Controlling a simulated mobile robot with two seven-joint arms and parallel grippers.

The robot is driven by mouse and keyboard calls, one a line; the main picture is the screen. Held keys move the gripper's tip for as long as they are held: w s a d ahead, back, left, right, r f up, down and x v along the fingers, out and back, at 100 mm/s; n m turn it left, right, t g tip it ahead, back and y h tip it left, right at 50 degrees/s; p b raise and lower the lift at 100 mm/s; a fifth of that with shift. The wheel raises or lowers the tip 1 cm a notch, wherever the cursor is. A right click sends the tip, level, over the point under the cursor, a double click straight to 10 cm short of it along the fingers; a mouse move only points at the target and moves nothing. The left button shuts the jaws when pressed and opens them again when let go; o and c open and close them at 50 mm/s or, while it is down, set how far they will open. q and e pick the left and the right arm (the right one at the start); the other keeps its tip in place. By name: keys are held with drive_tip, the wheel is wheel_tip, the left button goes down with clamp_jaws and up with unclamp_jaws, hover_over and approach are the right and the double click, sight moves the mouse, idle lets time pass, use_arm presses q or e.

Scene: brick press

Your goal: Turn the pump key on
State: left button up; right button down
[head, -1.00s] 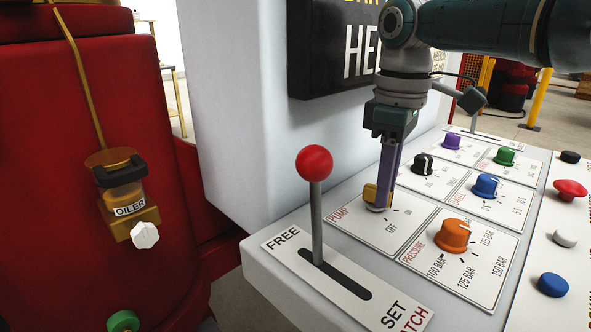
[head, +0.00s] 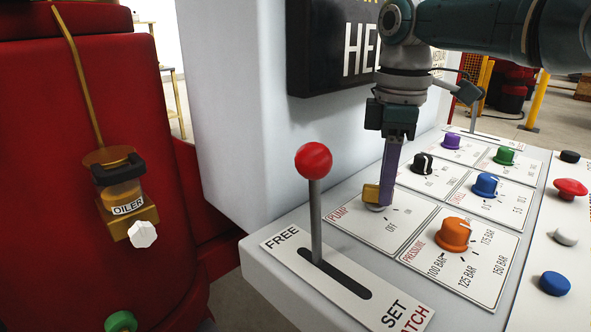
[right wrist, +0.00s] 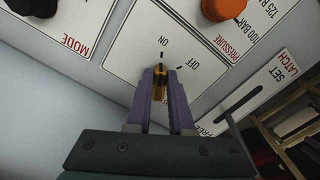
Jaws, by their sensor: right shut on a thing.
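The pump key is a small yellow-brass key (head: 371,194) on the white PUMP plate (head: 402,212) of the sloping panel. The plate carries ON and OFF marks. My right gripper (head: 383,196) reaches down from above with its purple fingers shut on the key. In the right wrist view the key (right wrist: 160,84) shows between the two fingertips (right wrist: 161,88), close to the ON and OFF ticks. The fingers cover much of it, so I cannot tell exactly which mark it points at. My left gripper is not in view.
A red-ball lever (head: 314,162) stands in its FREE/SET slot just left of the plate. An orange pressure knob (head: 453,235) and a black knob (head: 422,164) sit close by. The white housing wall (head: 240,120) rises behind. The oiler (head: 125,198) hangs at left.

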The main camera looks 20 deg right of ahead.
drive_tip(key=c, duration=0.8)
unclamp_jaws()
drive_tip(key=shift+r, duration=0.1)
wheel_tip(320, 180, up, 10)
drive_tip(key=p, duration=0.1)
